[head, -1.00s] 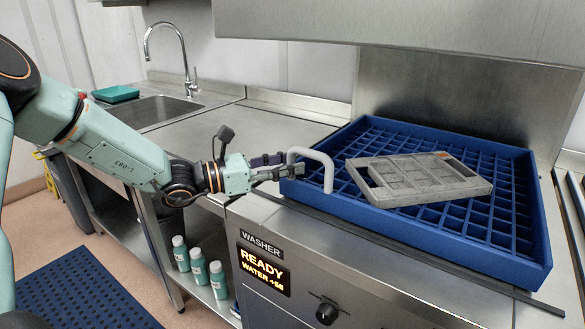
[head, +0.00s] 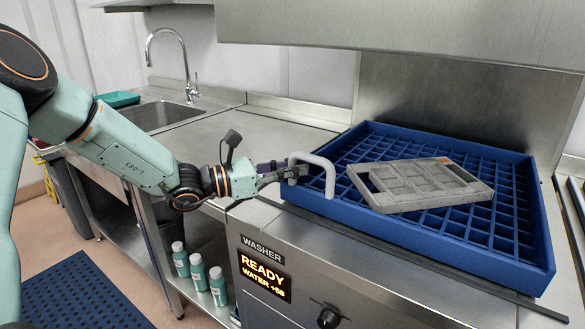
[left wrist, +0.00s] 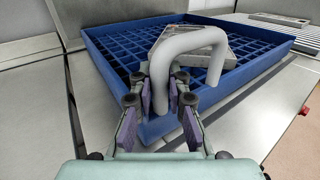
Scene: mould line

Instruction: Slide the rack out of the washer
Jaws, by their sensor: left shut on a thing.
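The blue gridded rack (head: 430,240) sits on the steel washer bed under the raised hood. A grey loop handle (head: 330,180) stands on its left end. The rack also shows in the left wrist view (left wrist: 82,62), with the handle (left wrist: 190,42) close in front. My left gripper (head: 299,172) is shut on the near post of the handle. In the left wrist view its fingers (left wrist: 163,82) lie on both sides of that post. A grey compartmented mould (head: 418,186) rests tilted on the rack. My right gripper is in neither view.
The steel counter (head: 235,143) left of the washer is clear, with a sink (head: 155,112) and a teal tray (head: 118,99) beyond. The washer panel (head: 262,272) reads READY. Several teal bottles (head: 198,272) stand on the shelf below. The hood (head: 400,35) hangs above the rack.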

